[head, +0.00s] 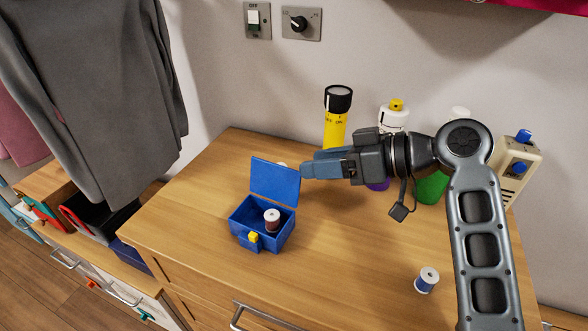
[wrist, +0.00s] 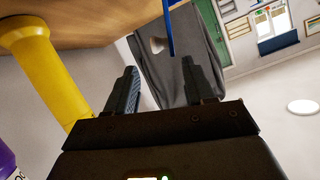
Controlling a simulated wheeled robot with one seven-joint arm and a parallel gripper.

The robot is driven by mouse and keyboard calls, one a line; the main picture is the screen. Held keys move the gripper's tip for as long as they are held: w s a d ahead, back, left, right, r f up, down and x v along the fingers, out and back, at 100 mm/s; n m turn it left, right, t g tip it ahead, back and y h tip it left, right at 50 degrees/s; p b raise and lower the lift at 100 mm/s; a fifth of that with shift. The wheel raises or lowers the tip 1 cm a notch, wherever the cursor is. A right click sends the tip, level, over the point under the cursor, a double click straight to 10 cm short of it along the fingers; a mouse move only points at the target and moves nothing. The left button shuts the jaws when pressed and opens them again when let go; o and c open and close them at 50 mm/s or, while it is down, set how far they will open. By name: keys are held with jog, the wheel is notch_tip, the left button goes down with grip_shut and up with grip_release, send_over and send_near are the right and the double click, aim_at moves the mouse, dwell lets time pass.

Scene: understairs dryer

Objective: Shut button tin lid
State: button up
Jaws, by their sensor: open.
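The button tin (head: 262,228) is a small blue box with a yellow catch (head: 253,238) on its front, standing on the wooden top. Its blue lid (head: 275,182) stands open, roughly upright at the back. A spool with a white top (head: 271,216) is inside. My gripper (head: 309,165) is open and empty, just right of the lid's upper right corner and close to it. In the wrist view, the lid (wrist: 170,25) shows as a thin blue strip beyond my open fingertips (wrist: 160,68). Whether a finger touches the lid, I cannot tell.
A yellow and black torch (head: 335,125) stands behind my gripper; it also shows in the wrist view (wrist: 45,75). Bottles stand partly hidden behind my arm. A blue-thread spool (head: 427,280) stands front right. The wooden top (head: 190,205) is clear left of the tin.

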aim_at(278, 179)
jog(key=x, duration=0.7)
jog(key=shift+p, duration=0.4)
jog(key=shift+a+r, duration=0.1)
grip_shut()
